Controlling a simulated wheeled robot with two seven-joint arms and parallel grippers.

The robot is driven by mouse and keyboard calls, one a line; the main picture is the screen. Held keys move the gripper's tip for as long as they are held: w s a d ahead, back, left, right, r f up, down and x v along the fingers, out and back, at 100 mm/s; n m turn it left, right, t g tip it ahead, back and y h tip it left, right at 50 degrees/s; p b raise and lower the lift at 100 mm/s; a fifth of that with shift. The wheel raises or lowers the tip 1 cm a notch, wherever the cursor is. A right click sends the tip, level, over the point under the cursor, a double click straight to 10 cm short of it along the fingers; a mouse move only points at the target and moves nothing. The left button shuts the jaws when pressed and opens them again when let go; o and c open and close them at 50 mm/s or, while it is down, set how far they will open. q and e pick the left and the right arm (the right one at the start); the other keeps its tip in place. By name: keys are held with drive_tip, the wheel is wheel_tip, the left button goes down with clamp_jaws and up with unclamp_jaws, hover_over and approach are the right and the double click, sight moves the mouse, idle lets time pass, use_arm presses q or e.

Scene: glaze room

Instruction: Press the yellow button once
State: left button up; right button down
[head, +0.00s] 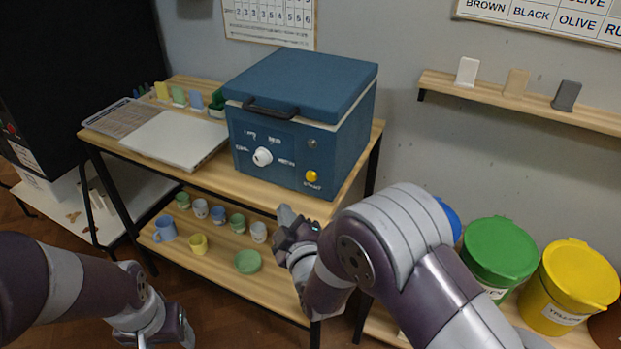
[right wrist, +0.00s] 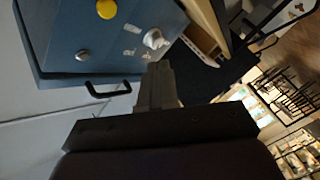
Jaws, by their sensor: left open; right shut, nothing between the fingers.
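The yellow button (head: 311,176) is on the lower right of the front of a blue kiln-like box (head: 300,90), with a label under it. It also shows in the right wrist view (right wrist: 106,9), near the top edge. My right gripper (head: 284,214) is shut and empty, in front of and below the box's front, apart from the button. Its closed fingers show in the right wrist view (right wrist: 157,80), reaching toward the panel. My left gripper (head: 163,341) is low at the bottom of the head view, far from the box, its fingertips hard to make out.
The box's front also has a white knob (head: 262,157) and a black handle (head: 269,110). A closed laptop-like slab (head: 175,140) lies left of the box. Cups (head: 198,243) stand on the shelf below. Lidded green (head: 499,251) and yellow (head: 578,280) buckets stand at right.

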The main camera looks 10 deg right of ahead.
sight(311, 177)
drive_tip(key=shift+w+d, duration=0.1)
drive_tip(key=shift+w+d+b, duration=0.2)
drive_tip(key=shift+w+d, duration=0.65)
drive_tip(key=shift+w, duration=0.3)
drive_tip(key=shift+w+d+b, duration=0.2)
drive_tip(key=shift+w+d, duration=0.6)
drive_tip(key=shift+w, duration=0.4)
drive_tip(key=shift+w+d+b, duration=0.2)
drive_tip(key=shift+w+d, duration=0.65)
drive_tip(key=shift+w, duration=0.3)
drive_tip(key=shift+f, duration=0.1)
drive_tip(key=shift+w+d, duration=0.25)
drive_tip(key=shift+w, duration=0.1)
drive_tip(key=shift+w+d+b, duration=0.25)
drive_tip(key=shift+w+b, duration=0.1)
drive_tip(key=shift+b, duration=0.05)
idle(0.4)
drive_tip(key=shift+s+a, duration=0.5)
drive_tip(key=shift+s, duration=0.2)
